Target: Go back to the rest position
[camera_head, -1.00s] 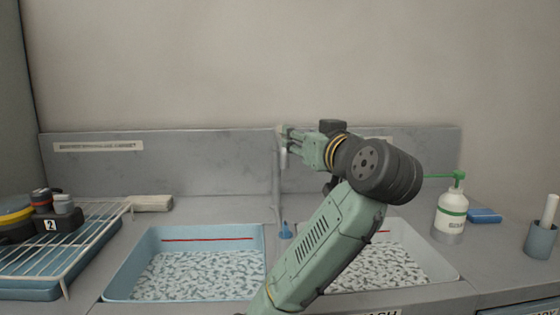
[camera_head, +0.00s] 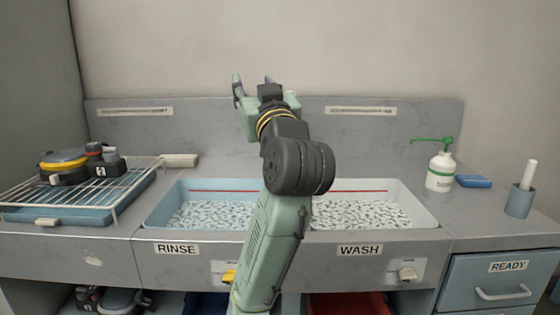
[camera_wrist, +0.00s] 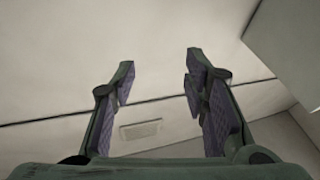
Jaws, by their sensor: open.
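My gripper (camera_head: 254,84) is raised above the sinks, in front of the grey backsplash (camera_head: 420,125). Its fingers point up and away from the counter. In the wrist view my gripper (camera_wrist: 160,85) has its two fingers spread wide with nothing between them. Beyond them the wrist view shows only pale wall or ceiling surfaces and a small vent-like panel (camera_wrist: 140,129). My arm covers the middle of the sink area in the head view.
The rinse basin (camera_head: 160,215) and wash basin (camera_head: 428,216) sit side by side. A wire rack (camera_head: 125,190) with breathing-set parts (camera_head: 65,165) is at left. A bottle (camera_head: 440,172), blue block (camera_head: 473,181) and cup (camera_head: 519,202) stand right. A READY drawer (camera_head: 490,280) is below.

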